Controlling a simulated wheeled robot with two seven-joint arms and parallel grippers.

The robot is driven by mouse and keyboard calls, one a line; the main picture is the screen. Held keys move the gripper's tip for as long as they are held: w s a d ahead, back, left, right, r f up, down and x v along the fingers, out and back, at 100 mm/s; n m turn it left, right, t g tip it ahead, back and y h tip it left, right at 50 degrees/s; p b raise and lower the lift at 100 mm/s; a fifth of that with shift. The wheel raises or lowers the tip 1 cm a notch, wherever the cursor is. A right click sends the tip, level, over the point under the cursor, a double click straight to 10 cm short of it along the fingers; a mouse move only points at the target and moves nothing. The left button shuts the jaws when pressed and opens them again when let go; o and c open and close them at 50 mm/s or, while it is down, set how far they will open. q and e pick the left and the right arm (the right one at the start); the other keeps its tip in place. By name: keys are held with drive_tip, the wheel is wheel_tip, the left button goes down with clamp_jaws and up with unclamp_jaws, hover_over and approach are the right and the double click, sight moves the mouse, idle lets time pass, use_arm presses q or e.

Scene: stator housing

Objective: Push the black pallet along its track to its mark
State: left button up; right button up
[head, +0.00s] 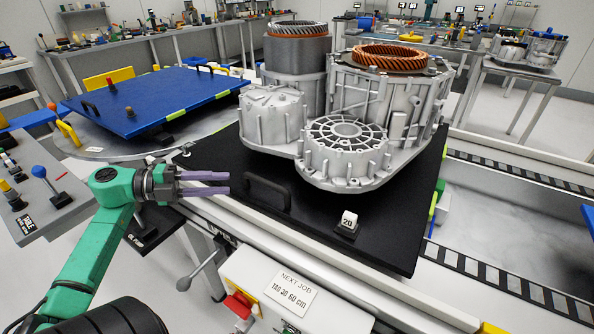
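The black pallet (390,238) lies on the track (330,275) in the middle of the head view. It carries a grey metal stator housing (346,145) with copper-coloured windings. A black handle (267,193) stands on its near left part, and a small block marked 20 (347,222) sits near its front edge. My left gripper (228,183) comes in from the left, with its two purple fingers apart and nothing between them. Its tips are close to the pallet's left side, left of the handle; contact cannot be told. My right gripper is not in view. I cannot pick out the mark.
A blue pallet (150,98) lies on a round plate at the left. A control panel with levers (45,195) stands at the far left. A "NEXT JOB" sign (291,293) is on the front box. The striped rails (500,275) at the right look clear.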

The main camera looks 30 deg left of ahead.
sight(270, 183)
use_arm(q)
drive_tip(key=w+d, duration=0.2)
drive_tip(key=d, duration=0.2)
drive_tip(key=shift+w+d+p, duration=0.1)
drive_tip(key=shift+w+p, duration=0.2)
drive_tip(key=shift+w, duration=0.1)
drive_tip(key=x, duration=0.8)
drive_tip(key=shift+p, duration=0.3)
drive_tip(key=shift+w+d+f, duration=0.15)
drive_tip(key=shift+w+d, duration=0.05)
drive_tip(key=shift+w, duration=0.2)
drive_tip(key=c, duration=0.4)
clamp_jaws()
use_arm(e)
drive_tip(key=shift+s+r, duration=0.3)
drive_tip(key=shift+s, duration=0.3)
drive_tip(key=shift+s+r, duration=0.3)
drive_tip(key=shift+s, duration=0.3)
